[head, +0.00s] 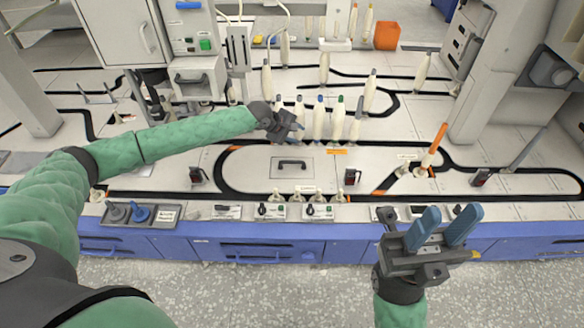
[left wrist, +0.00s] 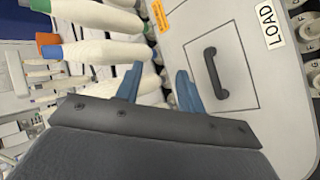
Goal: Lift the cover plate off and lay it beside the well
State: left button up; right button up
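The cover plate (head: 300,173) is a pale square panel with a dark bar handle (head: 291,163). It lies flat in the worktop, inside the black track loop, and hides any well beneath it. In the left wrist view the plate (left wrist: 236,62) and its handle (left wrist: 215,74) are right of the fingers. My left gripper (head: 298,130) is just behind the plate, near the white bobbins, and is apart from the handle. Its blue fingers (left wrist: 160,70) are open with nothing between them. My right gripper (head: 446,220) is open and empty above the front edge, right of the plate.
White bobbins (head: 319,120) with coloured tips stand in a row behind the plate; some are close to my left fingers in the wrist view (left wrist: 95,52). Small control boxes (head: 270,211) line the front edge. Bare worktop (head: 245,175) lies left of the plate.

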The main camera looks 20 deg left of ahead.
aim_at(290, 162)
pick_arm(q)
jog(key=s+a+f+n+g, duration=0.1)
jog(key=n, duration=0.1)
jog(key=s+a+f+n+g+y, duration=0.1)
jog(key=n, duration=0.1)
jog(key=s+a+f+n, duration=0.1)
jog(key=f, duration=0.1)
jog(key=shift+s+n+g+y, duration=0.15)
jog(key=shift+n+g+y, duration=0.25)
jog(key=shift+w+d+f+n+g+b, duration=0.1)
jog(key=shift+d+f+n+b, duration=0.3)
jog(key=shift+f, duration=0.9)
jog(key=shift+w+d+f+n+g+b, duration=0.1)
jog(key=shift+d+f+n+b, duration=0.3)
jog(key=shift+f, duration=0.9)
jog(key=shift+w+d+f+n+g+b, duration=0.15)
jog(key=shift+f+n+b, duration=0.4)
jog(key=shift+f, duration=0.75)
grip_shut()
